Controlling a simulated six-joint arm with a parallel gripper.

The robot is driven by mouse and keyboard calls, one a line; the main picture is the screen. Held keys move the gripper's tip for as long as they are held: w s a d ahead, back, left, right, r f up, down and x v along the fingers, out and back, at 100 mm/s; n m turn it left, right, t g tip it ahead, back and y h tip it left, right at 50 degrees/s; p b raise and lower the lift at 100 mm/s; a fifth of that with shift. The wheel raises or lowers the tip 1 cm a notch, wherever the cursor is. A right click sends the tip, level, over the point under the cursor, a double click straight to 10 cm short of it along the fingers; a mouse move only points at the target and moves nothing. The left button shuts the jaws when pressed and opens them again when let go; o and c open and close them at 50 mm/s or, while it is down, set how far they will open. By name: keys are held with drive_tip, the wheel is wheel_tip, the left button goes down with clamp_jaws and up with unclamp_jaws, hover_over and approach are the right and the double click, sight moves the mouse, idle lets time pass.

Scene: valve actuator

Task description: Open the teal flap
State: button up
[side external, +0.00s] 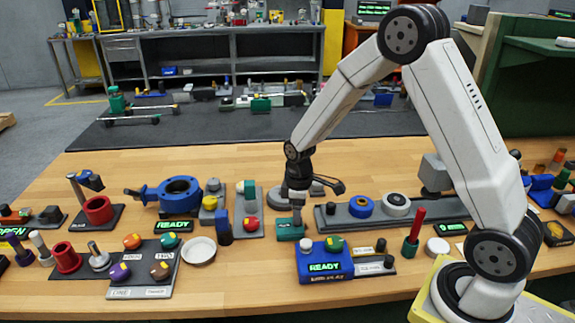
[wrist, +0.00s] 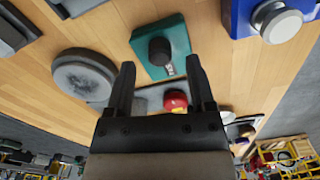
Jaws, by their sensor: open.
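A small teal block (side external: 290,232) stands on the wooden bench under my gripper (side external: 297,207). In the wrist view the teal block (wrist: 179,38) carries a round black knob (wrist: 160,52) on its face. I cannot tell which part of it is a hinged flap, and it looks closed. In the wrist view my gripper (wrist: 161,66) is open, with its two dark fingers apart and nothing between their tips. The fingers point toward the teal block, and the knob lies between them in the picture. I cannot tell whether they touch it.
A grey round disc (wrist: 84,76) lies beside the teal block. A blue READY box (side external: 324,266) stands in front of it. A grey rail with a blue ring (side external: 361,206) and a white ring (side external: 396,204) is to the right. A white dish (side external: 199,250) lies to the left.

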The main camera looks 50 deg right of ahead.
sight(290, 223)
drive_tip(key=shift+f, duration=1.35)
drive_tip(key=shift+c, duration=0.2)
clamp_jaws()
idle(0.4)
